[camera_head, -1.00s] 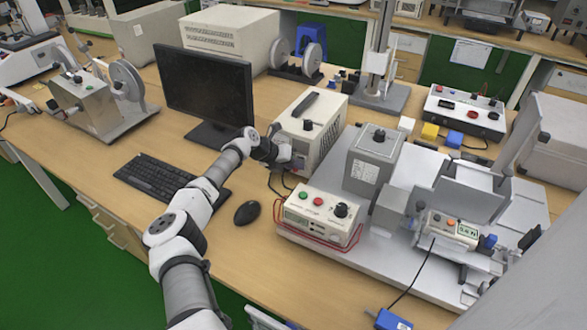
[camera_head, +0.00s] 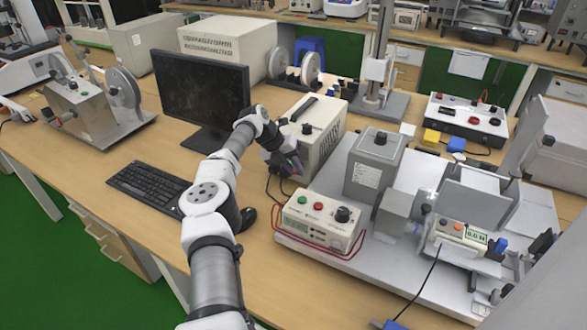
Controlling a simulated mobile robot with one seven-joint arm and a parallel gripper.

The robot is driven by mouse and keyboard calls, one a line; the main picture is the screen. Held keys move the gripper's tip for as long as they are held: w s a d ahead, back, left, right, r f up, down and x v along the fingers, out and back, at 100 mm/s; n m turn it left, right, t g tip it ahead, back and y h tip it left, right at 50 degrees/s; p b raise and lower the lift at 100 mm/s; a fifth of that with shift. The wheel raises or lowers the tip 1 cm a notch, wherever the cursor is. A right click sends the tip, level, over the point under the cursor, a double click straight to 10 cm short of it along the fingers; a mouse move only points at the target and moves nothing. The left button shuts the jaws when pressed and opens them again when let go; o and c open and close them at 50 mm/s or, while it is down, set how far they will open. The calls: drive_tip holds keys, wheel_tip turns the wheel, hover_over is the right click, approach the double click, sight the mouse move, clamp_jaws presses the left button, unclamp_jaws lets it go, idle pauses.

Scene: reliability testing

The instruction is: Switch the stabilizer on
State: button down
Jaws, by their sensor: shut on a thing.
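The beige box with a black top handle and a dark knob, which I take to be the stabilizer (camera_head: 322,137), stands upright right of the monitor. My gripper (camera_head: 286,167) is low at the box's front left side, close to its front face. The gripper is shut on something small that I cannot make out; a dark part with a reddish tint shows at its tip. My wrist and the jaws hide much of the front panel, so any switch there and its position cannot be seen. Whether the gripper touches the panel is unclear.
A small control box with green and red buttons (camera_head: 318,222) is close in front of the stabilizer. The monitor (camera_head: 203,95) and keyboard (camera_head: 150,185) are left of it. A grey test rig (camera_head: 375,165) stands to the right.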

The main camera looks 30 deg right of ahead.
drive_tip(key=c, duration=1.7)
unclamp_jaws()
drive_tip(key=b+v, duration=0.3)
drive_tip(key=v, duration=1)
drive_tip(key=shift+a+r, duration=0.25)
drive_tip(key=shift+r, duration=0.05)
